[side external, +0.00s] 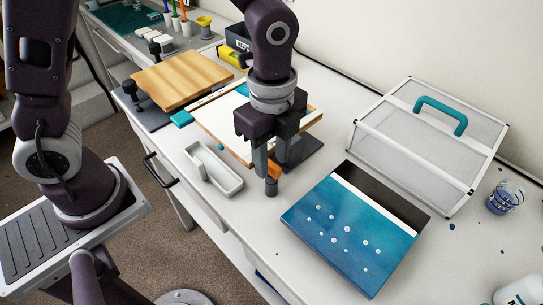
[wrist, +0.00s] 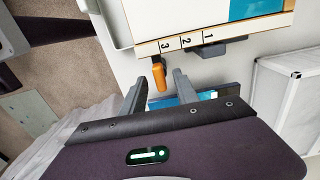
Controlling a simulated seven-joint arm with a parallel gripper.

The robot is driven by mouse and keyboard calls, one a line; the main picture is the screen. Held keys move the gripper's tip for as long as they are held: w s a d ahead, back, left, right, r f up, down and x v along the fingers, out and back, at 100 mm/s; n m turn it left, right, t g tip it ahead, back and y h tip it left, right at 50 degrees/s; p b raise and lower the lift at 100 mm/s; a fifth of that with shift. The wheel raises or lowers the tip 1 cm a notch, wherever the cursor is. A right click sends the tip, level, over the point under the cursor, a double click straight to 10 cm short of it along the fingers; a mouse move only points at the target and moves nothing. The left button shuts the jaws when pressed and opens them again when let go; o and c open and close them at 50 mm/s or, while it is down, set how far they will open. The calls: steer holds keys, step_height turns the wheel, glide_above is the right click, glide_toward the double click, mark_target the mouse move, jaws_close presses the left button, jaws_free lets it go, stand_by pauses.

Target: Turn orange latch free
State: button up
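The orange latch (wrist: 159,75) sticks out from the edge of a framed board (wrist: 165,47), beside the label 3, in the wrist view. In the side view the orange latch (side external: 274,171) shows only partly behind my finger. My gripper (wrist: 159,82) is open, with one finger on each side of the latch's outer end. Gaps show between the latch and both fingers, so it is not gripped. How far the fingertips are above or below the latch is hard to tell. The board rests tilted on a dark stand (side external: 303,152).
A white tray (side external: 213,168) lies left of the gripper. A blue panel with white dots (side external: 350,235) lies in front on the right, and a clear case with a teal handle (side external: 400,130) stands behind it. A wooden board (side external: 180,80) is at the back left.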

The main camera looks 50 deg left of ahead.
steer(key=shift+f, duration=0.25)
jaws_close()
steer(key=shift+n, duration=0.3)
steer(key=n, duration=0.3)
steer(key=shift+n, duration=0.4)
steer(key=n, duration=0.4)
steer(key=shift+n, duration=0.3)
steer(key=n, duration=0.4)
steer(key=shift+r+n, duration=0.1)
steer(key=shift+n, duration=2.3)
